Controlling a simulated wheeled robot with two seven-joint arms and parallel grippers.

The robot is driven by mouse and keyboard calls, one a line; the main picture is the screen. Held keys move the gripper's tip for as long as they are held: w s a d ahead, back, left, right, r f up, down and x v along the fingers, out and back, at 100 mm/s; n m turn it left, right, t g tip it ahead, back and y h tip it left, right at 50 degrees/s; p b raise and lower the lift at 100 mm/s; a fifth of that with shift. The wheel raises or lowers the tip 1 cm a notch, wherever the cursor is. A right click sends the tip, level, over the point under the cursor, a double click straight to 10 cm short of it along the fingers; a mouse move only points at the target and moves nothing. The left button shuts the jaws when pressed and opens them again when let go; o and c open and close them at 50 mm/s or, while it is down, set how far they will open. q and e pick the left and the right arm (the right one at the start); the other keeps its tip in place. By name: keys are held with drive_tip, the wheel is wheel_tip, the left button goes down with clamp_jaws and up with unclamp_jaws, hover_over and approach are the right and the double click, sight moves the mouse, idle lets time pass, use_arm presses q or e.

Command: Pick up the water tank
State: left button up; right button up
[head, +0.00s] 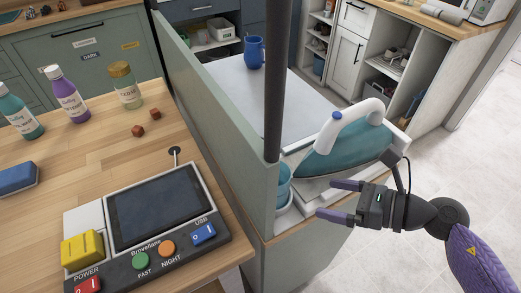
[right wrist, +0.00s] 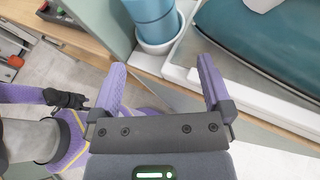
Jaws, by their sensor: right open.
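A blue ribbed cylinder (right wrist: 152,18), which looks like the water tank, stands in a round white holder (right wrist: 160,45) in the right wrist view. Its top is cut off by the frame there. In the head view the cylinder (head: 284,182) is partly hidden behind the green panel and dark post. My right gripper (head: 338,200) is open and empty, to the right of the cylinder. In the right wrist view its fingers (right wrist: 161,72) point toward the holder, apart from it. My left gripper does not show clearly in either view.
A teal iron (head: 345,152) with a white handle rests on a white stand close to the cylinder. The green panel (head: 215,120) walls off the left side. A control panel (head: 150,225) and bottles stand on the wooden table. A blue jug (head: 254,53) stands farther back.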

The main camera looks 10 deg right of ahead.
sight(285, 188)
drive_tip(key=w+a, duration=0.1)
drive_tip(key=a, duration=0.1)
drive_tip(key=w+a+f+n, duration=0.1)
drive_tip(key=w+a, duration=0.1)
drive_tip(key=a, duration=0.1)
drive_tip(key=w+a+f+n+g, duration=0.1)
drive_tip(key=w+a, duration=0.1)
drive_tip(key=a, duration=0.1)
drive_tip(key=shift+w+f, duration=0.1)
drive_tip(key=shift+f, duration=0.15)
drive_tip(key=c, duration=1)
